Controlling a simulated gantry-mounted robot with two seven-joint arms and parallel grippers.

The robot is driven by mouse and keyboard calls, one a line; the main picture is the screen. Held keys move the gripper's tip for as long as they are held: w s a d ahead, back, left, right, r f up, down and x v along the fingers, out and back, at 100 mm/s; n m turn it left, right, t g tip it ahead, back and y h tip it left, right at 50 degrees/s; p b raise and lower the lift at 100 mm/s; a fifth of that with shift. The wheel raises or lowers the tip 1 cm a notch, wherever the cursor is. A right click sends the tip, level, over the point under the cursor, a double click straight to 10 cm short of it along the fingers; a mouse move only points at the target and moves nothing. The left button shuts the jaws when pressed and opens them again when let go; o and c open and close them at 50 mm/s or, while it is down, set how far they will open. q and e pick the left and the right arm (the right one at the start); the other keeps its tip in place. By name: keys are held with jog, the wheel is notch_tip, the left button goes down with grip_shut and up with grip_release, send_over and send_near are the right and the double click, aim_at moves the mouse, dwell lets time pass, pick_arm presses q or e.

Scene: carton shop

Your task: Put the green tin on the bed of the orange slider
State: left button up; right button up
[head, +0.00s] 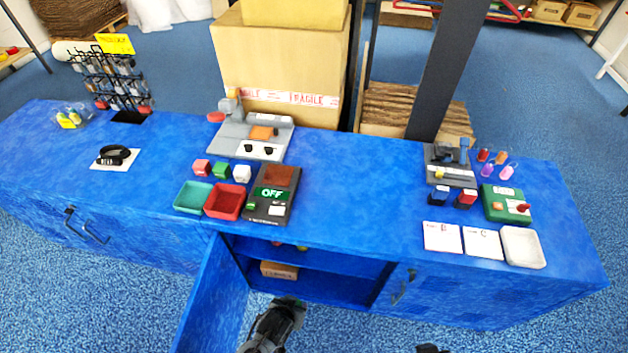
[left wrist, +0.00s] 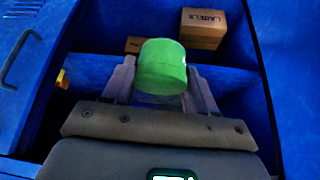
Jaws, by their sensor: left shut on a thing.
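The green tin (left wrist: 162,66) is between the two fingers of my left gripper (left wrist: 162,88) in the left wrist view, and the gripper is shut on it. In the head view my left gripper (head: 292,304) is low in front of the open cabinet; the tin cannot be made out there. An orange block (head: 262,133), likely the orange slider, sits on a grey machine (head: 232,133) at the back of the blue counter. No tin is on it. A small dark tip at the bottom edge, probably my right gripper (head: 430,349), is too cut off to read.
The blue cabinet door (head: 215,300) stands open on the left. Inside are a shelf and a cardboard box (head: 279,270); a "LABELS" box (left wrist: 203,28) shows in the wrist view. Red (head: 225,202) and teal (head: 193,196) trays and an "OFF" device (head: 272,194) stand before the grey machine.

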pick_arm(q)
jog(key=w+a+r+n, duration=0.1)
jog(key=w+a+r, duration=0.2)
jog(key=r, duration=0.6)
jog(key=w+a+r+n, duration=0.15)
jog(key=w+r, duration=0.25)
jog(key=r, duration=0.4)
jog(key=s+a+r+n+y+p, duration=0.1)
jog(key=s+a+r+y, duration=0.15)
jog(key=a+r, duration=1)
notch_tip(320, 180, up, 21)
jog(key=s+d+p, duration=0.2)
jog(key=p, duration=2.8)
jog(key=shift+s+r, duration=0.15)
jog(key=shift+s, duration=0.15)
jog(key=shift+n+h, duration=0.25)
